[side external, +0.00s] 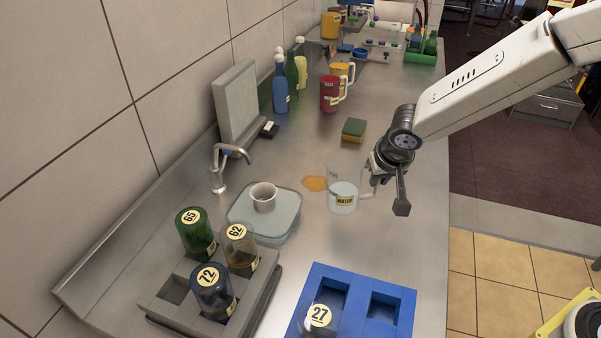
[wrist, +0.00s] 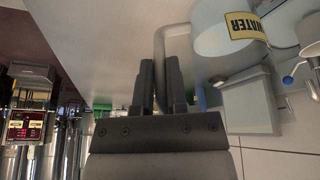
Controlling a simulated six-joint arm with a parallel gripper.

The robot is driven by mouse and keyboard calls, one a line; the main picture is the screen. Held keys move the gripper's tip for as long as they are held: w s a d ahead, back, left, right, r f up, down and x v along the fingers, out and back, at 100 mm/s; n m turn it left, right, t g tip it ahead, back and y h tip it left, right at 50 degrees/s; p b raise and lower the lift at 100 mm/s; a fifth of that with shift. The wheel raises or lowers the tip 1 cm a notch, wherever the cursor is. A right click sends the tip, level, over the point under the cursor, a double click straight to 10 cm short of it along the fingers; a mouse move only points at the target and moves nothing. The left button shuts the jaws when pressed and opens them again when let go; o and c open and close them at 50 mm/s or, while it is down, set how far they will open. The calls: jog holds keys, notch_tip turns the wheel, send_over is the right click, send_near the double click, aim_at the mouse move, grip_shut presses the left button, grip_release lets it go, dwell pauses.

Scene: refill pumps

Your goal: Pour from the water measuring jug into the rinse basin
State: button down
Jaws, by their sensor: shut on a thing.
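The clear water measuring jug (side external: 343,200) has a yellow WATER label and looks upright over the middle of the counter. I cannot tell whether its base touches the counter. My gripper (side external: 376,182) is shut on the jug's handle, at its right side. In the wrist view my gripper's fingers (wrist: 157,85) are at the handle, and the jug (wrist: 228,35) shows at the upper right. The rinse basin seems to be the low, pale square tub (side external: 250,228) near the tap, left of the jug. A small white cup (side external: 263,198) stands in or on it.
An orange puddle (side external: 314,183) lies beside the jug. A tap (side external: 222,170) stands behind the tub. A grey rack (side external: 174,316) holds numbered bottles at the front left; a blue rack (side external: 346,273) stands front right. A sponge (side external: 353,129), mugs and bottles stand farther back.

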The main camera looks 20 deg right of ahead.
jog(key=d, duration=0.1)
jog(key=s+d+r, duration=0.1)
jog(key=s+d, duration=0.1)
jog(key=shift+r, duration=0.25)
jog(key=shift+d, duration=0.1)
dwell(0.5)
